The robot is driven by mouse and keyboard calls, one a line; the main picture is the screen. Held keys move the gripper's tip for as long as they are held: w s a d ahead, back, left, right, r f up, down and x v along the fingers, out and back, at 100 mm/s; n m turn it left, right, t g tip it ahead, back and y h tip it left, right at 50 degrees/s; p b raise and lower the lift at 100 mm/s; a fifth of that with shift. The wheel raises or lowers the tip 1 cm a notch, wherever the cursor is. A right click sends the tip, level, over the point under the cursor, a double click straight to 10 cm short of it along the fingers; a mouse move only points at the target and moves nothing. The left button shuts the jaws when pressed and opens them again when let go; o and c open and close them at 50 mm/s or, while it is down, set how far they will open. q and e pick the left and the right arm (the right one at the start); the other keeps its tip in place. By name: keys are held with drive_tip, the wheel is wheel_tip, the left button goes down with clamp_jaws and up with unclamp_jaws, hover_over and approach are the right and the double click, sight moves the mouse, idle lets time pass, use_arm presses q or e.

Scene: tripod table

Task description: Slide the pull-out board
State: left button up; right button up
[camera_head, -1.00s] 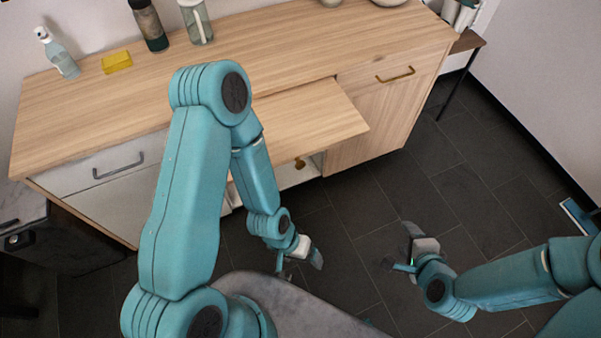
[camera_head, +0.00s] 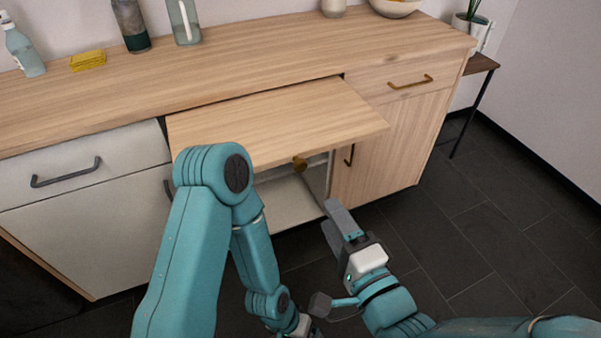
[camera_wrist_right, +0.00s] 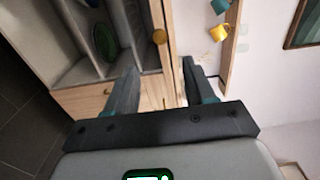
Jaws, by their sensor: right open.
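The pull-out board (camera_head: 270,118) is a light wooden slab sticking out from under the countertop. A brass knob (camera_head: 299,163) sits at its front edge. In the right wrist view the knob (camera_wrist_right: 159,36) appears beyond the fingertips, between the two fingers, not touched. My right gripper (camera_head: 332,222) is open and empty, below and slightly right of the knob, and its fingers (camera_wrist_right: 160,68) show in the wrist view. My left gripper (camera_head: 303,325) is at the bottom edge, mostly cut off, so its jaws cannot be made out. My left arm hides the board's front left corner.
Under the board is an open cabinet compartment (camera_head: 285,203). A drawer with a brass handle (camera_head: 410,82) is to the right, a white drawer (camera_head: 85,165) to the left. Bottles, a yellow sponge (camera_head: 88,61) and a bowl (camera_head: 396,7) stand on the countertop (camera_head: 250,60). Dark floor (camera_head: 450,240) is clear at right.

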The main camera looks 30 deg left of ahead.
sight(302, 168)
drive_tip(key=x, duration=1.4)
drive_tip(key=shift+w+a, duration=0.2)
drive_tip(key=shift+a, duration=0.1)
clamp_jaws()
